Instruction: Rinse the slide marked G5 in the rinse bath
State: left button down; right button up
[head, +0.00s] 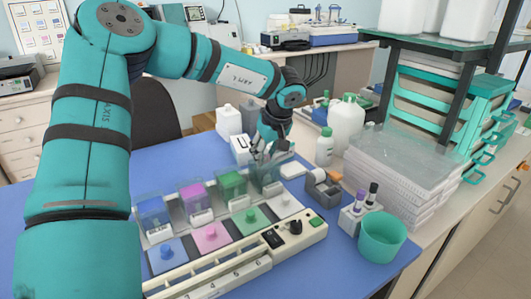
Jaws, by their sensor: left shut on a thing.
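The staining station (300,236) stands on the blue bench mat, with a row of baths: blue (153,214), magenta (195,198), green (233,186) and, at the right end, a clear, greyish bath (268,178). My left gripper (264,156) points down right above the clear bath. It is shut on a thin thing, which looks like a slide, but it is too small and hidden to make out. The mark G5 cannot be read. My right gripper is not in view.
Blue, pink, green and white lids lie in front of the baths. A tape dispenser (323,189), a marker holder (354,217) and a teal cup (380,238) stand to the right. White bottles (346,121) and stacked trays (395,175) stand behind. The mat's left part is clear.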

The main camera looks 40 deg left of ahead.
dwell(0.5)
pick_arm(q)
notch_tip(320, 180, up, 10)
jog(key=p, duration=0.6)
jog(key=shift+f, duration=0.2)
jog(key=shift+p, duration=0.3)
